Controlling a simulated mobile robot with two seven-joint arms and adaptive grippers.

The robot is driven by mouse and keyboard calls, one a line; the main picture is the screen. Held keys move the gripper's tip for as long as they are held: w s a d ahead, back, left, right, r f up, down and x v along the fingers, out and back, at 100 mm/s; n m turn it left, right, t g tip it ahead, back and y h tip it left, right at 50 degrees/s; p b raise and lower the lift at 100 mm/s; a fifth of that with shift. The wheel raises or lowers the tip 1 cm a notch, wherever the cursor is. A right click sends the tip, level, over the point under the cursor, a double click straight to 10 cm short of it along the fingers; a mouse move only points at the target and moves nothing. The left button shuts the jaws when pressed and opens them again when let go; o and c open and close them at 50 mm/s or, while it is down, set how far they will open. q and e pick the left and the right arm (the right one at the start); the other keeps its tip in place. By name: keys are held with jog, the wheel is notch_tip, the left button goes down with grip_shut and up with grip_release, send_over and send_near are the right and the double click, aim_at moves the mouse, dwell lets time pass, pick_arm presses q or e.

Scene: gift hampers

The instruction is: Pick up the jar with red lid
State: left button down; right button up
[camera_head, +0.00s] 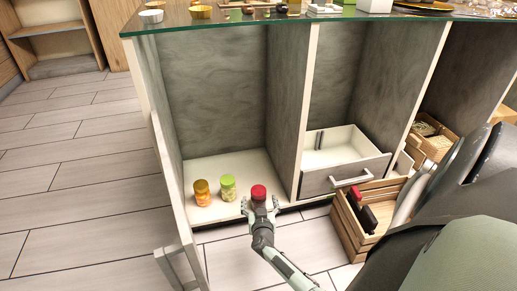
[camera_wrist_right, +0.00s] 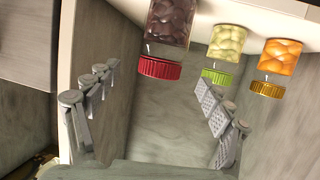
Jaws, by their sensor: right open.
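The jar with red lid (camera_head: 258,191) stands upright on the cabinet's bottom shelf near its front edge. In the right wrist view, which is upside down, this jar (camera_wrist_right: 170,28) has dark red contents and a ribbed red lid. My right gripper (camera_head: 260,204) is open, with its fingers spread to either side of the jar in the head view. In the wrist view the open fingers (camera_wrist_right: 160,105) show, the red-lidded jar between them in the picture; contact cannot be told. My left gripper is not in view.
A green-lidded jar (camera_head: 228,188) and an orange jar with a gold lid (camera_head: 202,193) stand left of it on the shelf. The cabinet door (camera_head: 172,185) is open at left. An open drawer (camera_head: 345,175) and a wooden crate (camera_head: 350,232) are at right.

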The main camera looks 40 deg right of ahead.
aim_at(258, 190)
jog(key=b+x, duration=0.3)
jog(key=x, duration=0.2)
jog(key=shift+w+d, duration=0.2)
jog(key=c, duration=1.4)
jog(key=shift+r, duration=0.1)
jog(key=shift+c, duration=1)
